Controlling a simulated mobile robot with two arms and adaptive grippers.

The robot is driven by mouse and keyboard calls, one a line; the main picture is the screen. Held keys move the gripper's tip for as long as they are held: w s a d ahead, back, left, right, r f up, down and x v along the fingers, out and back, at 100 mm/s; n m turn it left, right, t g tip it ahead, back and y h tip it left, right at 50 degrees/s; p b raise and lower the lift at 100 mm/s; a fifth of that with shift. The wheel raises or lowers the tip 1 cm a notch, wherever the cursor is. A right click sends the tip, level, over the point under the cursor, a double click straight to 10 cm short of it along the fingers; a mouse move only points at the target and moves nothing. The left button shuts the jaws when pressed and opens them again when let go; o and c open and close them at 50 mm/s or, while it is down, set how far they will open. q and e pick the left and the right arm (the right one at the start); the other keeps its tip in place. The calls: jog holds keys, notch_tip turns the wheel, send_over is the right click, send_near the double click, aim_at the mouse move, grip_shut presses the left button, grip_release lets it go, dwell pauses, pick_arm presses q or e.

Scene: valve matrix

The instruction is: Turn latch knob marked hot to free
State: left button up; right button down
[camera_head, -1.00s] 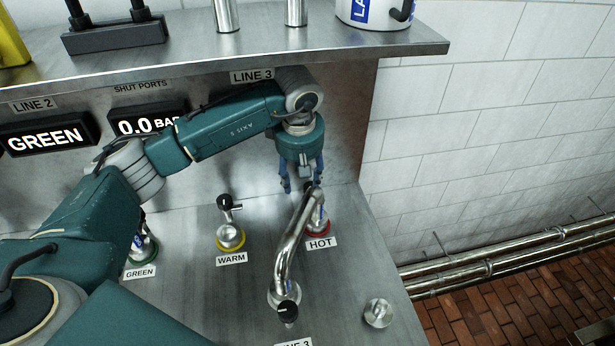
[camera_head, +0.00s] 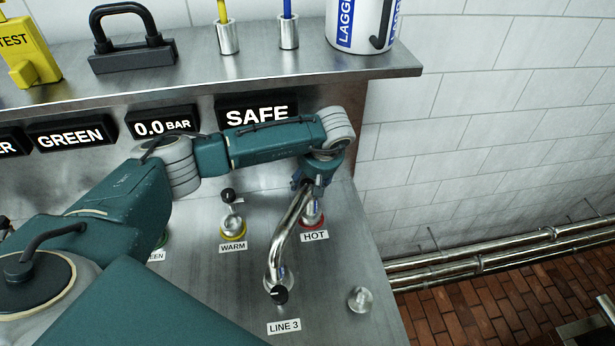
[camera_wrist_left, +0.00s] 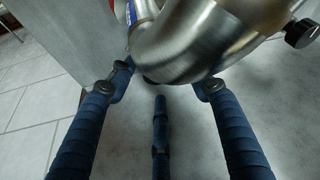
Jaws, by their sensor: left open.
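The valve labelled HOT (camera_head: 314,236) has a red ring (camera_head: 313,223) at the right of the steel worktop. Its upper part and latch knob are mostly hidden behind a bent steel pipe and my gripper. My left gripper (camera_head: 308,188) is at the top of this valve, pointing down, beside the pipe's upper bend. In the left wrist view its blue fingers (camera_wrist_left: 163,90) are spread apart, with the shiny pipe bend (camera_wrist_left: 190,45) in front of them. I cannot tell whether they touch the valve. My right gripper is not in view.
A valve labelled WARM (camera_head: 233,246) with a yellow ring stands to the left. The steel pipe (camera_head: 292,225) rises from the LINE 3 fitting close to HOT. A shelf (camera_head: 300,80) overhangs behind; a display (camera_head: 257,114) reads SAFE. The worktop's right edge is near.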

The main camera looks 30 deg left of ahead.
pick_arm(q)
jog(key=shift+f, duration=0.3)
jog(key=shift+w, duration=0.15)
jog(key=c, duration=1.1)
jog(key=shift+a, duration=0.1)
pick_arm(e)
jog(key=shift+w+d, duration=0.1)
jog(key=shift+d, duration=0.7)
